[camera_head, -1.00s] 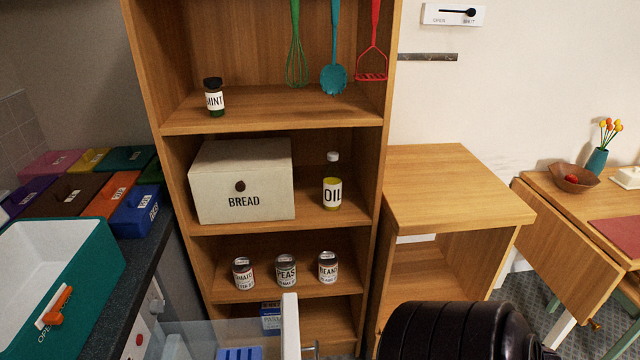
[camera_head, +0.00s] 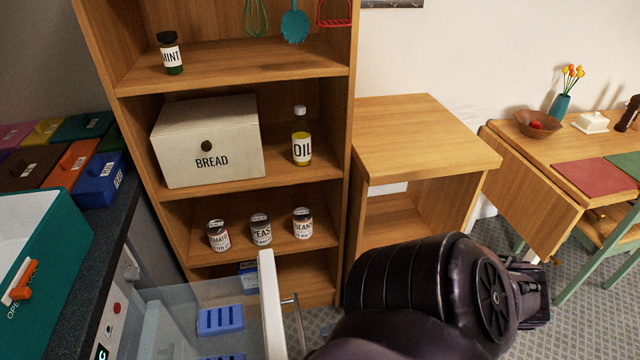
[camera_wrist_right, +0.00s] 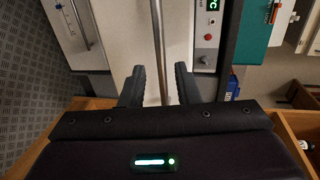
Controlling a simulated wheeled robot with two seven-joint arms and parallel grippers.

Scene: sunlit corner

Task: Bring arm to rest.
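My right arm (camera_head: 430,295) reaches in from the bottom of the head view, dark and bulky, in front of the low wooden cabinet. My right gripper (camera_head: 530,295) is at its far right end; its fingers are hard to make out there. In the right wrist view the gripper (camera_wrist_right: 160,84) has its two dark fingers spread apart, with nothing held. A vertical metal bar (camera_wrist_right: 160,45) on a white front shows between and beyond the fingers, with gaps on both sides. My left gripper is in neither current view.
An open clear drawer with a white front (camera_head: 270,305) and blue trays (camera_head: 220,320) is left of my arm. The wooden shelf (camera_head: 240,85) holds a bread box (camera_head: 210,140), jars and tins. A low cabinet (camera_head: 425,135) and a table (camera_head: 510,140) stand right.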

